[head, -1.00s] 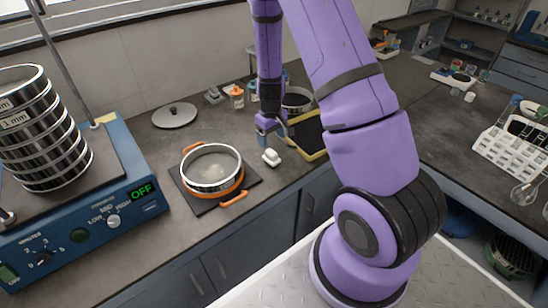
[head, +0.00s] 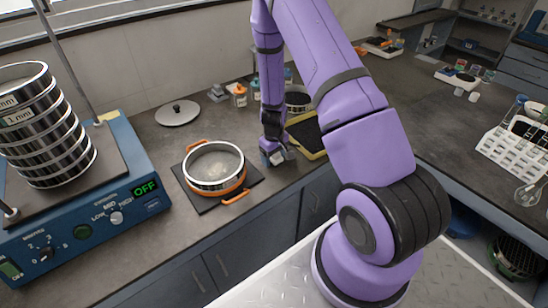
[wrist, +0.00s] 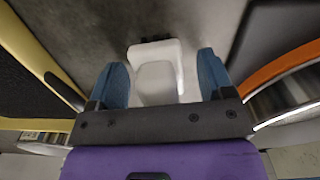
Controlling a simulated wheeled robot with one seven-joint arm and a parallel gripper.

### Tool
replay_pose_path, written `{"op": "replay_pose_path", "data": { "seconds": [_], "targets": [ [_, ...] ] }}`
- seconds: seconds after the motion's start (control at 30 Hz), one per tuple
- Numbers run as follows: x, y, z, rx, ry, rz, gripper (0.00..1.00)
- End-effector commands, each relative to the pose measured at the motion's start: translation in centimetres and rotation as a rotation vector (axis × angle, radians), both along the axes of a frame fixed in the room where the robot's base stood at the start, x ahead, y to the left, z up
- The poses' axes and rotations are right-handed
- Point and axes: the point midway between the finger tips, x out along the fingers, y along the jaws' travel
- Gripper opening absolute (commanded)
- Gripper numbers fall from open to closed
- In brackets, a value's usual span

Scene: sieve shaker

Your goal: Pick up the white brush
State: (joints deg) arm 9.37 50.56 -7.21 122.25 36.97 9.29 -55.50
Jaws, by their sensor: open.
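The white brush (wrist: 157,72) lies on the dark counter in the wrist view, between the two blue fingertips of my gripper (wrist: 161,80). The fingers are open, with a gap on each side of the brush. Its near end is hidden by the dark gripper body. In the head view my gripper (head: 276,156) is low at the counter, and only a small white part of the brush (head: 279,158) shows there.
A sieve pan with orange handles (head: 214,167) sits on a dark plate left of my gripper. A yellow-edged black tray (head: 318,152) is close on the right. The blue sieve shaker (head: 148,197) is far left.

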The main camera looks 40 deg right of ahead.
Motion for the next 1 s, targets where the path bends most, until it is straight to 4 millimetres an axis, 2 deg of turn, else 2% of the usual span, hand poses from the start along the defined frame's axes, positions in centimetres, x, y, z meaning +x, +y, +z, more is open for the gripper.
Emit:
{"op": "replay_pose_path", "data": {
  "seconds": [0.17,0.27,0.4,0.77,1.0],
  "targets": [
    [0.0,0.0,0.0,0.000,-0.001,0.001,0.74],
    [0.0,0.0,0.0,0.000,-0.001,0.001,0.54],
    [0.0,0.0,0.0,0.000,-0.001,0.001,0.22],
    [0.0,0.0,0.2,0.000,-0.001,0.001,0.20],
    [0.1,0.0,1.9,-0.002,-0.003,0.002,0.20]
  ]
}}
